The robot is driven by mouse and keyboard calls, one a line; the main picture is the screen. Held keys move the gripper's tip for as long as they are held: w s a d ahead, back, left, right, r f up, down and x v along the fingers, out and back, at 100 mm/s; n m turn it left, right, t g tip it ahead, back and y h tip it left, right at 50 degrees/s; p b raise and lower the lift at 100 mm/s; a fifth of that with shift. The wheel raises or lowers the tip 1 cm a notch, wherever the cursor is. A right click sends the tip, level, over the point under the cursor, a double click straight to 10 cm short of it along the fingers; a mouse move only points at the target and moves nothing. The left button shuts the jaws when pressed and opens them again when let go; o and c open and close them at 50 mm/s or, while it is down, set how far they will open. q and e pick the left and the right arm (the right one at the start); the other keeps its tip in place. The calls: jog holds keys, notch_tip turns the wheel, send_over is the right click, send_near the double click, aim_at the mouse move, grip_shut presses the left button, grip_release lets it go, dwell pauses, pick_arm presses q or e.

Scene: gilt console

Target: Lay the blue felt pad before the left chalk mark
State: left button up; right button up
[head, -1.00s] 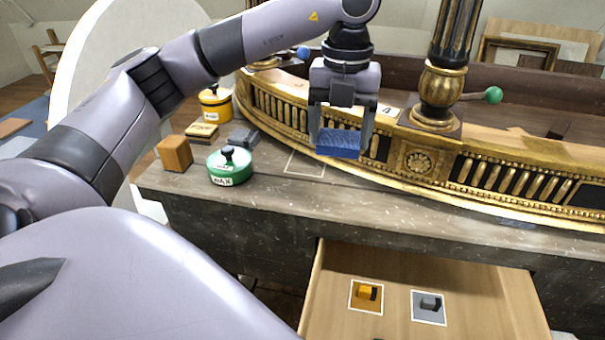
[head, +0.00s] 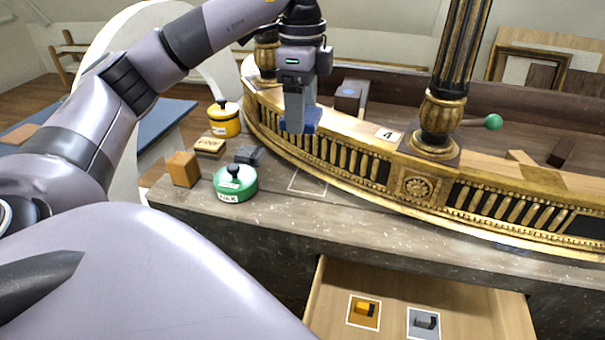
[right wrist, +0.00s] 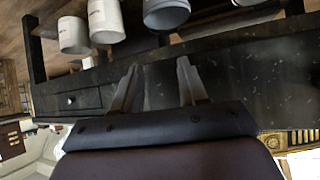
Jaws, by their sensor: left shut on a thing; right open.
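My left gripper (head: 299,127) is shut on the blue felt pad (head: 313,119). It holds the pad in the air, in front of the gilt console rail in the head view. The finger nearest the camera hides part of the pad. A thin pale chalk outline (head: 293,187) is drawn on the grey bench top below the gripper, and nothing lies inside it. No other chalk mark is clear to me. My right gripper (right wrist: 157,88) is open and empty in the right wrist view, with a dark drawer front beyond its fingers.
A green lidded tin (head: 236,186), a wooden block (head: 183,169), a dark grey block (head: 249,154) and a yellow tin (head: 224,120) stand left of the outline. The gilt rail (head: 345,160) curves behind it. An open drawer (head: 385,285) juts out below.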

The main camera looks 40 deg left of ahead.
pick_arm(q)
jog(key=b, duration=0.4)
send_over(302, 203)
notch_tip(302, 203, down, 10)
notch_tip(302, 203, down, 4)
jog(key=shift+r+b, duration=0.15)
jog(key=shift+b, duration=0.65)
jog(key=shift+f, duration=2.5)
jog(key=shift+f, duration=0.15)
jog(key=o, duration=1)
jog(key=shift+o, duration=0.2)
